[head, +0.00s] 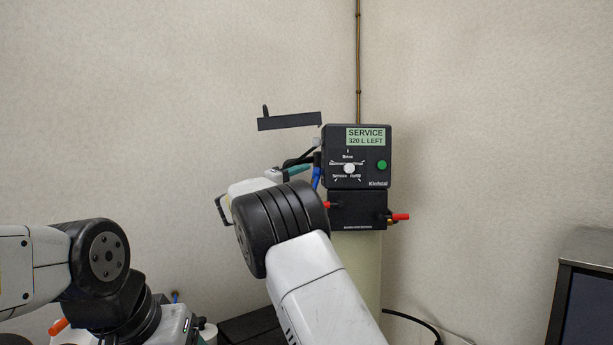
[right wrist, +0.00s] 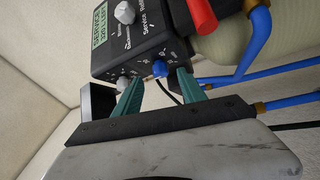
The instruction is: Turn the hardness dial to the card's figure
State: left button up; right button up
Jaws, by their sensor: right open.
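The black control head (head: 357,157) hangs above a pale column, its display reading "SERVICE 320 L LEFT". It has a white front selector knob (head: 349,168). In the right wrist view, the control head (right wrist: 112,50) shows a blue dial (right wrist: 160,68) and a smaller whitish dial (right wrist: 123,84) on its side. Which is the hardness dial I cannot tell. My right gripper (right wrist: 160,80) is open, its teal fingers either side of the blue dial; contact is unclear. It also shows in the head view (head: 298,170). My left gripper (head: 182,328) is low at left, fingers mostly hidden. No card figure is readable.
Red-handled valves (head: 400,217) stick out below the control head. Blue hoses (right wrist: 245,55) run close by in the right wrist view. A dark flat bar (head: 290,121) is left of the head. A dark-framed appliance (head: 585,285) stands at the right.

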aim_at(317, 171)
jog(key=shift+x, duration=2.35)
jog(key=shift+c, duration=0.5)
grip_shut()
